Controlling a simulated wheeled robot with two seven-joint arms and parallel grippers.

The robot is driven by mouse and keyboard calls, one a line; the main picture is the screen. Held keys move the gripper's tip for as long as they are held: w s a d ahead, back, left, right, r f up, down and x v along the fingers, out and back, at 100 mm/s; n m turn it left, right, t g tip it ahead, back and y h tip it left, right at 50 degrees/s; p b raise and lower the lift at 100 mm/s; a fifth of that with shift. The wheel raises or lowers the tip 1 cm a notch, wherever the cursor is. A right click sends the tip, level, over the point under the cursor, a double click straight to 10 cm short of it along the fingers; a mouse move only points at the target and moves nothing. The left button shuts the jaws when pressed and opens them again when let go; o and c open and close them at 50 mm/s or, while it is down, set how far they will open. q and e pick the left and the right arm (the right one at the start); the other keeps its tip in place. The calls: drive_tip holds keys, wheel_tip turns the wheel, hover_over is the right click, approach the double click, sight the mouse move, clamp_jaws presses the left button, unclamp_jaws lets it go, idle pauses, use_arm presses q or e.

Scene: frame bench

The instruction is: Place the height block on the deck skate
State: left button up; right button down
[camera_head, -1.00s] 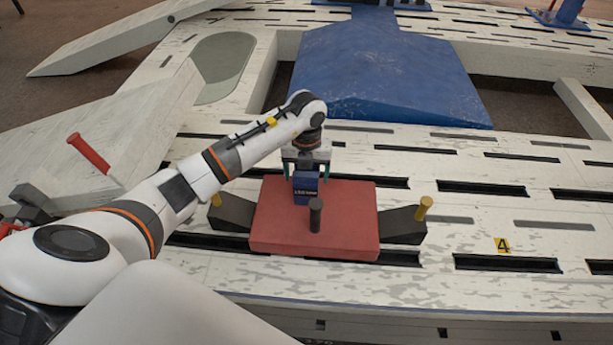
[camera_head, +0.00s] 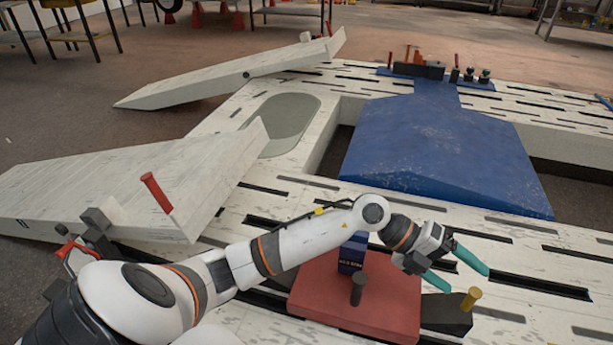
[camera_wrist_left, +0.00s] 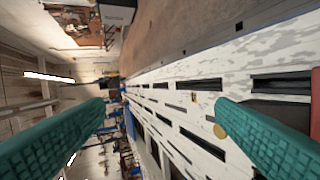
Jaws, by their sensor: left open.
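The height block (camera_head: 352,254), a small dark blue block with a pale label, stands upright on the deck skate's red top (camera_head: 335,300), behind its dark post (camera_head: 358,290). My left arm hides part of the block's upper end. My left gripper (camera_head: 467,280) is open and empty, to the right of the block and apart from it, with its teal fingers pointing right. Both fingers also show in the left wrist view (camera_wrist_left: 160,105), with nothing between them. My right gripper is not in view.
The skate's dark right wing (camera_head: 445,313) carries a yellow knob (camera_head: 470,297) close to my left fingers. A blue ramp-like plate (camera_head: 440,150) lies behind on the slotted white bench. A red-handled lever (camera_head: 157,192) stands at left. The slotted surface right of the skate is largely clear.

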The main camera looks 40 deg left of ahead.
use_arm(q)
wheel_tip(320, 180, up, 10)
drive_tip(key=n+t+h, duration=0.3)
drive_tip(key=n+t, duration=0.6)
drive_tip(key=t, duration=0.2)
drive_tip(key=a+f+n+t+y, duration=0.1)
drive_tip(key=a+n+t+y, duration=0.5)
drive_tip(key=a+n+y, duration=0.4)
drive_tip(key=s+a+f+n+g+y, duration=0.2)
drive_tip(key=f+n, duration=0.1)
drive_tip(key=f, duration=0.1)
drive_tip(key=s+a+f+n+g+y, duration=0.2)
drive_tip(key=f+n+y, duration=0.1)
drive_tip(key=f+n, duration=0.1)
drive_tip(key=s+a+f+n+g+y, duration=0.1)
drive_tip(key=a+f+n+g+y, duration=0.1)
drive_tip(key=f+n+y, duration=0.1)
drive_tip(key=shift+s+f+n, duration=0.4)
drive_tip(key=shift+f+n, duration=0.1)
drive_tip(key=shift+f, duration=0.35)
drive_tip(key=s+d+f+g+h, duration=0.1)
drive_tip(key=s+f+g, duration=0.4)
drive_tip(key=s, duration=0.4)
drive_tip(key=s+f+n+g+h, duration=0.1)
drive_tip(key=s+f+g, duration=0.4)
drive_tip(key=s, duration=0.5)
drive_tip(key=shift+d+f+g, duration=0.4)
drive_tip(key=shift+s, duration=0.1)
